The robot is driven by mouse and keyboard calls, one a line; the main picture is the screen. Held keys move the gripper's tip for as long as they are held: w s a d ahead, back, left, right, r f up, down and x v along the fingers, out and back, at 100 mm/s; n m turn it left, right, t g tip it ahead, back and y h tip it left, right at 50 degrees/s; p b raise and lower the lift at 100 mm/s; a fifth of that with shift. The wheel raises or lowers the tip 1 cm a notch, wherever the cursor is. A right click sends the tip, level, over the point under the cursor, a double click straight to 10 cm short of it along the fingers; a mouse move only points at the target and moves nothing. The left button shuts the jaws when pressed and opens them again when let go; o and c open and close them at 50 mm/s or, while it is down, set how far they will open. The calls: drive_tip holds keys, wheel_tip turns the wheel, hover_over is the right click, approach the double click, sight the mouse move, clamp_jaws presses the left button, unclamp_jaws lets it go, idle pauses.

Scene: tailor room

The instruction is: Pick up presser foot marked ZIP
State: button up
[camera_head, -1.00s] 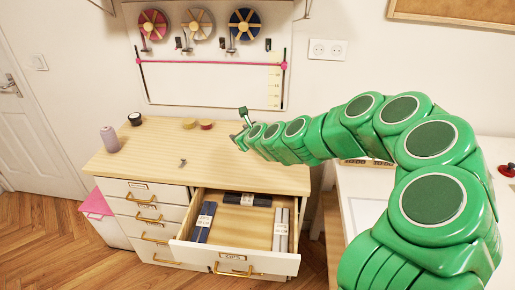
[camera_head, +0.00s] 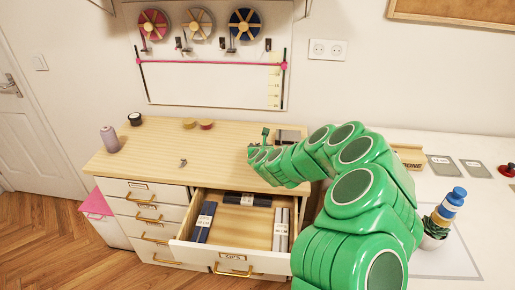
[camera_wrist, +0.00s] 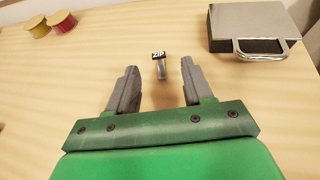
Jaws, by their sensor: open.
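The presser foot marked ZIP (camera_wrist: 160,66) is a small metal piece with a black label in white letters. It is on the wooden cabinet top, upright as far as I can see, in the wrist view. My gripper (camera_wrist: 159,72) is open and empty. Its two grey fingers are spread left and right of the foot's line, with the foot just beyond or level with the tips; I cannot tell how deep. In the head view my gripper (camera_head: 265,138) is over the right part of the cabinet top, and I cannot make out the ZIP foot there.
A metal box with a handle (camera_wrist: 258,28) stands to the right. Yellow (camera_wrist: 37,27) and red (camera_wrist: 61,21) spools lie left. Another small metal piece (camera_head: 183,162) lies on the cabinet top. An open drawer (camera_head: 234,256) with packets juts out below.

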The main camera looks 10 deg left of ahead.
sight(257, 143)
drive_tip(key=shift+w+a+f, duration=0.25)
drive_tip(key=shift+w+f, duration=0.15)
drive_tip(key=shift+w, duration=0.15)
drive_tip(key=shift+w+f, duration=0.15)
drive_tip(key=shift+w, duration=0.6)
drive_tip(key=shift+x, duration=1.25)
drive_tip(key=shift+a, duration=0.1)
clamp_jaws()
